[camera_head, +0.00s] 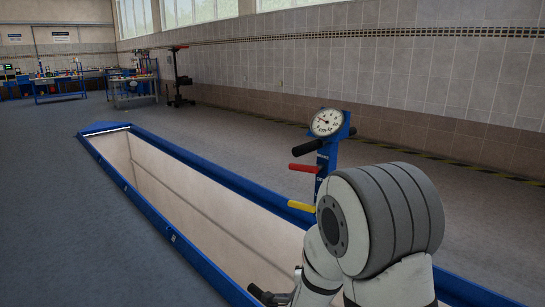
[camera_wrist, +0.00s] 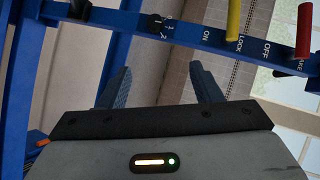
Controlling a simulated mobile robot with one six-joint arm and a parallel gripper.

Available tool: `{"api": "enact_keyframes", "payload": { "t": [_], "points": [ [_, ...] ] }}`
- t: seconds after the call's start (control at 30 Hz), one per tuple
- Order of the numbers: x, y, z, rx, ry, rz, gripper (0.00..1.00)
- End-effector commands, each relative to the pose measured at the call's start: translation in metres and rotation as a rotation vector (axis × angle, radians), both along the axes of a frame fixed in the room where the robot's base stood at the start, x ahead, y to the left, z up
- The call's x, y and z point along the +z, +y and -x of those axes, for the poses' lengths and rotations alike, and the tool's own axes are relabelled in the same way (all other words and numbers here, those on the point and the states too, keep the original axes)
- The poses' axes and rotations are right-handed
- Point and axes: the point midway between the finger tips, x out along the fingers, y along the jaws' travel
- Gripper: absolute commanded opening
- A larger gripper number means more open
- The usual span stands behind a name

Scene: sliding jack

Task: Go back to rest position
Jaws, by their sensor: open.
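My gripper (camera_wrist: 160,85) shows in the wrist view with its two blue-grey fingers apart and nothing between them. In the head view the jack's blue post (camera_head: 326,165) stands beside the pit, with a round dial gauge (camera_head: 327,122) on top. My arm hides its lower part, and my fingers cannot be made out there.
A long pit (camera_head: 190,205) with a blue rim runs across the floor. A tiled wall (camera_head: 400,75) is at the right. Workbenches (camera_head: 60,85) and a dark stand (camera_head: 179,80) are far back. The grey floor (camera_head: 50,190) left of the pit is clear.

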Motion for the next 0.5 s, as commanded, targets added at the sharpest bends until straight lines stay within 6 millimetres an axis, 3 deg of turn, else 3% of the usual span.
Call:
{"api": "enact_keyframes", "payload": {
  "t": [0.03, 0.27, 0.5],
  "points": [
    [0.036, 0.000, 0.001, 0.035, 0.038, 0.018, 0.58],
    [0.133, 0.008, 0.029, 0.311, 0.286, 0.189, 0.58],
    [0.233, 0.002, 0.088, 0.630, 0.521, 0.427, 0.58]
  ]
}}
